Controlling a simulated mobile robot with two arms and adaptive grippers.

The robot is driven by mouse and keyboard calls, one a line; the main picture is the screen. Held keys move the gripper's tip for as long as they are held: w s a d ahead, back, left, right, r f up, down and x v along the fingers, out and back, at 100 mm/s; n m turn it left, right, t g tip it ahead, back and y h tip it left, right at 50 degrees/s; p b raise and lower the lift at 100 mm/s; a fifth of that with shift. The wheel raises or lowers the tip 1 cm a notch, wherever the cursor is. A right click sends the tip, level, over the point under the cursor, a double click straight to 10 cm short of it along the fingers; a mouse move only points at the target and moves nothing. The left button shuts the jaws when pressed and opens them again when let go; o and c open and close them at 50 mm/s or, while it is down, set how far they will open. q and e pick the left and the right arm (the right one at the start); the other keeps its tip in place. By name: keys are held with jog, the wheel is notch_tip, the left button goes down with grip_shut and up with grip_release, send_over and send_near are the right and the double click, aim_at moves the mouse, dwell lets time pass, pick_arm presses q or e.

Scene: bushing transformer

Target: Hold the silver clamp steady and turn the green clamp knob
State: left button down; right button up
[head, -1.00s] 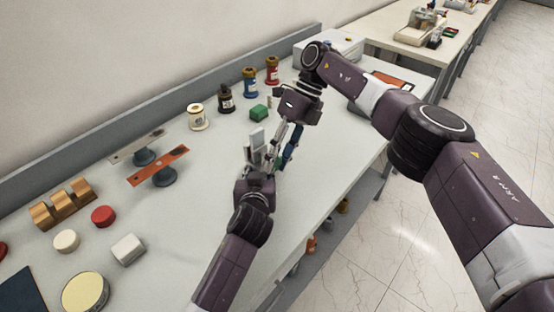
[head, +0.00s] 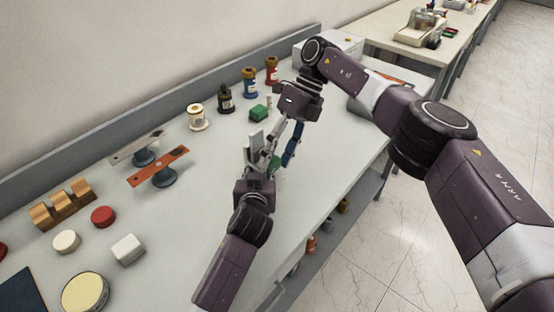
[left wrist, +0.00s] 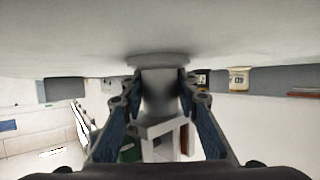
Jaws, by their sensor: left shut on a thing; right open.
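The silver clamp (head: 256,137) stands on the grey workbench, a light grey upright piece showing above my left gripper. My left gripper (head: 261,165) is shut on the silver clamp; the left wrist view shows the clamp's grey body (left wrist: 160,95) between both fingers. The green clamp knob (head: 277,161) shows only in part, just right of the clamp, low between the grippers. My right gripper (head: 283,160) comes down from above with its fingers open, one on each side near the green knob. Whether either finger touches the knob is hard to tell.
The bench's right edge is close by. Free surface lies nearer the front.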

aim_at(277, 158)
notch_tip(277, 158, up, 9)
jog(key=shift+f, duration=0.1)
dwell(0.5)
jog(key=h, duration=0.1)
jog(key=r+t+h, duration=0.1)
jog(key=shift+s+t+h, duration=0.15)
jog(key=shift+t+h, duration=0.15)
jog(key=f+t+h, duration=0.1)
jog(key=f, duration=0.4)
jog(key=f+t+h, duration=0.1)
jog(key=f, duration=0.4)
jog(key=shift+s+a+f, duration=0.1)
jog(key=shift+a+f, duration=0.1)
jog(key=shift+f, duration=0.15)
jog(key=c, duration=1.2)
